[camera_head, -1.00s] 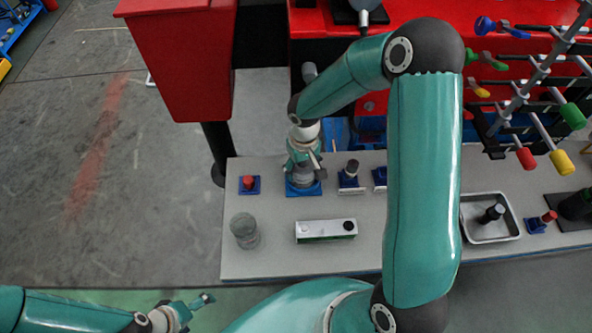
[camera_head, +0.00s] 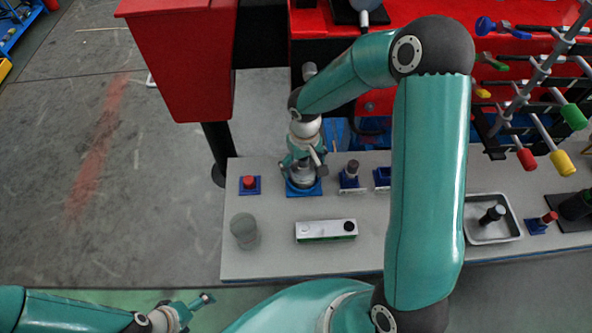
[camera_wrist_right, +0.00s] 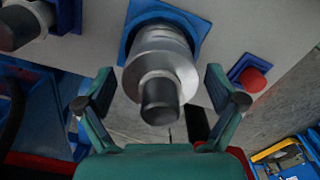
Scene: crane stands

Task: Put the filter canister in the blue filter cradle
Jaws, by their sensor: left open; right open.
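The filter canister (camera_wrist_right: 163,58), a silver cylinder with a dark neck, sits in the blue filter cradle (camera_wrist_right: 199,25) in the right wrist view. In the head view the canister (camera_head: 303,179) stands in the cradle (camera_head: 291,191), partly hidden by my right gripper (camera_head: 304,160). My right gripper is open above it; in the wrist view its fingers (camera_wrist_right: 165,87) are spread on either side of the neck, with visible gaps. My left gripper (camera_head: 199,306) is open and empty, low at the left, off the table.
A tray (camera_head: 482,235) lies at the right.

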